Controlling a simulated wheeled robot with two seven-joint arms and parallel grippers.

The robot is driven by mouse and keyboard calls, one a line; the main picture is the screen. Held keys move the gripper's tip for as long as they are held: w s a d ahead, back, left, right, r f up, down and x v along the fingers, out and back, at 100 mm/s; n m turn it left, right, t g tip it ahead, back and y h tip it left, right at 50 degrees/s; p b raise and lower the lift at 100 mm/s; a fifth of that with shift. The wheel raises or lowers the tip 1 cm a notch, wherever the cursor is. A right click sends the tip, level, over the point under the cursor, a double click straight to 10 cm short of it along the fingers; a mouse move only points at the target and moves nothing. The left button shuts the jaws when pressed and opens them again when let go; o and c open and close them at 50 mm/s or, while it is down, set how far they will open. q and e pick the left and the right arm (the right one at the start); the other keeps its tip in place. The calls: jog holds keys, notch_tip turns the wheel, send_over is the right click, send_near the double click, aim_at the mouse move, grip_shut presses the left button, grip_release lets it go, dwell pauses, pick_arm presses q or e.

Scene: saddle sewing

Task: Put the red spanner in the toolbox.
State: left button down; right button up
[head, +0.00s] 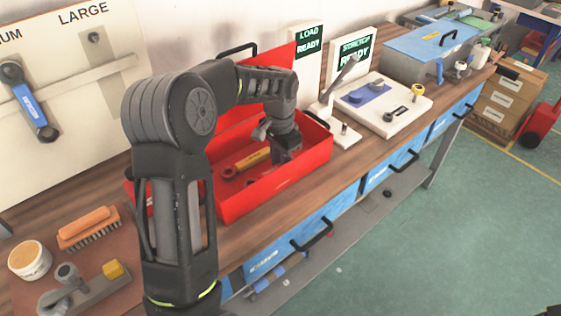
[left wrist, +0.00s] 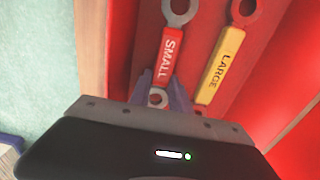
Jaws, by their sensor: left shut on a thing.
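The red spanner (left wrist: 170,50), marked SMALL, is in the left wrist view, with its lower ring end between the fingers of my left gripper (left wrist: 160,88). My left gripper (head: 284,156) is shut on it and reaches down into the open red toolbox (head: 290,178). The spanner is over or on the toolbox floor; I cannot tell whether it touches. In the head view my gripper and the toolbox's front wall hide much of it. A yellow spanner (left wrist: 220,65), marked LARGE, lies beside it in the toolbox and also shows in the head view (head: 254,158).
A blue spanner (head: 36,108) hangs on the white board (head: 70,75) at left. A brush (head: 88,226) and a round tin (head: 30,260) lie at the bench's near left. A white fixture (head: 395,115) stands right of the toolbox. The wooden bench's front strip is clear.

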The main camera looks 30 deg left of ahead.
pick_arm(q)
jog(key=shift+f, duration=0.35)
jog(key=c, duration=1.1)
grip_release()
jog(key=shift+r, duration=0.25)
notch_tip(320, 180, up, 7)
jog(key=shift+r+b, duration=0.2)
jog(key=shift+b, duration=0.35)
